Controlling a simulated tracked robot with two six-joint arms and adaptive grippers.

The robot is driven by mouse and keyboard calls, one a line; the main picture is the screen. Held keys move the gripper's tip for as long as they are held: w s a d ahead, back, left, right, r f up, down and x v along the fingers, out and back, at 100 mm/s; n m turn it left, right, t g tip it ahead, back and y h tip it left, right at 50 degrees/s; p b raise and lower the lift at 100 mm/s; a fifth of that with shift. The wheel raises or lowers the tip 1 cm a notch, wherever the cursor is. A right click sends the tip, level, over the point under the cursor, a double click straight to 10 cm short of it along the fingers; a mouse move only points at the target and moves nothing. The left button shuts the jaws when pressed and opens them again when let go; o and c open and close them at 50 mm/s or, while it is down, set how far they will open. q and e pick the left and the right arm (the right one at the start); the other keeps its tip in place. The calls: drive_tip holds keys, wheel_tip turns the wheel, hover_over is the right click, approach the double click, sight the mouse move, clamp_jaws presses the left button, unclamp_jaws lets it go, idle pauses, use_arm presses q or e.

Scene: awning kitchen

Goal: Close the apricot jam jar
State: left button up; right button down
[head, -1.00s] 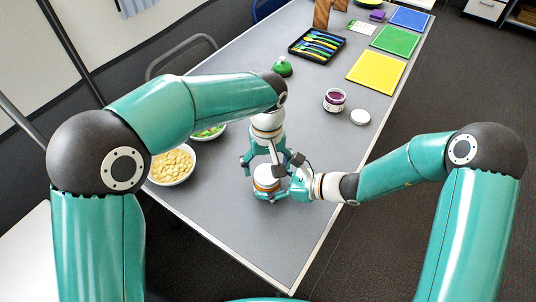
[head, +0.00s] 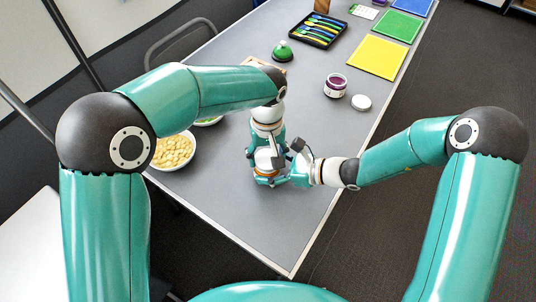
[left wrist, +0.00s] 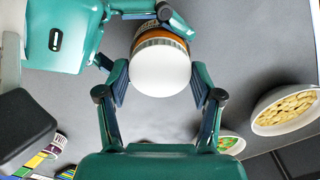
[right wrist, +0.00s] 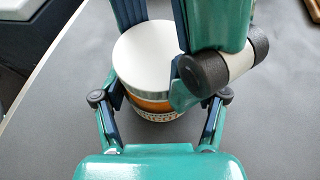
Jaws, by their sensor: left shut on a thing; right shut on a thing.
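The apricot jam jar (right wrist: 152,104) stands upright on the grey table, orange with a patterned label. Its white lid (left wrist: 160,68) sits on top of it; I cannot tell how tightly. My left gripper (head: 265,162) reaches down from above, its fingers shut on the lid from both sides. My right gripper (right wrist: 162,112) comes in low from the right and is shut on the jar's body below the lid. In the head view, the grippers hide much of the jar.
A purple jam jar (head: 335,86) stands open farther back, with a loose white lid (head: 361,102) beside it. A bowl of pale food (head: 173,152) is left. A green object (head: 282,51), cutlery tray (head: 318,31) and yellow mat (head: 377,57) lie behind.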

use_arm(q)
drive_tip(key=o, duration=1.4)
drive_tip(key=shift+c, duration=0.2)
wheel_tip(320, 180, up, 12)
use_arm(e)
unclamp_jaws()
use_arm(q)
drive_tip(key=shift+f, duration=0.1)
